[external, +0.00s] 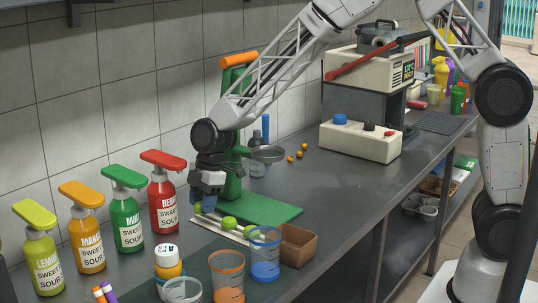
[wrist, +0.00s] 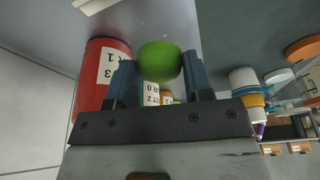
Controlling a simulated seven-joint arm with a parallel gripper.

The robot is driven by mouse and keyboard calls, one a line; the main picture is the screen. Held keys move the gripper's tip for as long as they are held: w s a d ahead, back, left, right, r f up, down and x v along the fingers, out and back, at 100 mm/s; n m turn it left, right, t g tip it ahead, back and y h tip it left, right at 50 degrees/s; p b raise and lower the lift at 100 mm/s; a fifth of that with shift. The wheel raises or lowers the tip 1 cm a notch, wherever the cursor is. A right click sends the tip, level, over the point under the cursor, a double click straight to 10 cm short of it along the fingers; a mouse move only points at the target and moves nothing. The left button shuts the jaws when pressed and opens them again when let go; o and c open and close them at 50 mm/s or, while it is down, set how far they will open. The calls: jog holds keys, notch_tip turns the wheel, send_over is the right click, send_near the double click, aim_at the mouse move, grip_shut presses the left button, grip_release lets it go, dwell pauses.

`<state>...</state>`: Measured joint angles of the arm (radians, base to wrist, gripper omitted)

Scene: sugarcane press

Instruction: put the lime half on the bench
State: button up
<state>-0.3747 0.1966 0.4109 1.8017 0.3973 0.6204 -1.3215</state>
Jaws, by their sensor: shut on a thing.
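My gripper (external: 205,203) is low over the near part of the grey bench (external: 318,187), beside the red bottle. In the wrist view its two blue-grey fingers (wrist: 158,78) are shut on a round green lime half (wrist: 160,60). Only a sliver of the held lime half (external: 197,208) shows beside the fingers in the external view. I cannot tell whether it touches the surface below.
A red bottle (external: 163,205) stands close on the left, with green, orange and yellow ones beyond. A green press (external: 233,175) with a green base is behind my gripper. Orange-rimmed (external: 229,280) and blue cups and a brown box (external: 298,246) stand in front. Mid-bench is clear.

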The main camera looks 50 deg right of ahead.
aim_at(192, 230)
jog(key=w, duration=0.4)
jog(key=shift+f, duration=1.2)
jog(key=shift+f, duration=2.3)
jog(key=shift+f, duration=0.1)
jog(key=o, duration=0.7)
